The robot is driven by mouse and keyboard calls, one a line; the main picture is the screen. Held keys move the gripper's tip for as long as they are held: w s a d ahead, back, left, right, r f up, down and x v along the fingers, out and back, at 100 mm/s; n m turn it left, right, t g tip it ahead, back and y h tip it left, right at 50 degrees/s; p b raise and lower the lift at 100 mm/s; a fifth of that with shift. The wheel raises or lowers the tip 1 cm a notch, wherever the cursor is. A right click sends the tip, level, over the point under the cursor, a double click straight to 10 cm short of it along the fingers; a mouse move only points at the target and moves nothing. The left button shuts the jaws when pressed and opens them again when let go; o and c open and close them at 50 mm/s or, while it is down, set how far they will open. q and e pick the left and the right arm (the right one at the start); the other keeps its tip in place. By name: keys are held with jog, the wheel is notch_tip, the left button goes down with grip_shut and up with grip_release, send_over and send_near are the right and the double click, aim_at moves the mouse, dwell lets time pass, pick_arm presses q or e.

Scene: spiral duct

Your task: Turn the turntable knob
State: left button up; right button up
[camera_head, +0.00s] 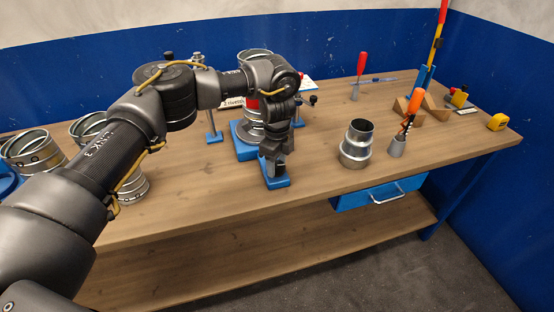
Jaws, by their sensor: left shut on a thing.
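The turntable (241,150) is a blue base left of the bench's middle, with a round metal duct piece (254,55) standing on it, largely hidden behind my arm. A lower blue block (275,183) juts out at its front. My left gripper (273,168) points down over this block, with its fingers shut at the knob. The knob itself is hidden by the fingers. My right gripper is not in view.
A stepped metal duct fitting (356,145) and a grey cone holder (396,147) with an orange-handled tool stand to the right. Metal duct rings (32,150) stand at the left. A yellow tape measure (497,122) lies at the right end. The front right benchtop is clear.

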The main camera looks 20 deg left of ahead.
aim_at(277, 165)
pick_arm(q)
jog(key=shift+r+n+p, duration=0.1)
jog(key=shift+n+p, duration=0.85)
jog(key=shift+n, duration=0.45)
jog(key=shift+w, duration=0.1)
jog(key=o, duration=1)
notch_tip(277, 165, up, 11)
jog(key=shift+f+b, duration=0.15)
jog(key=shift+b, duration=0.35)
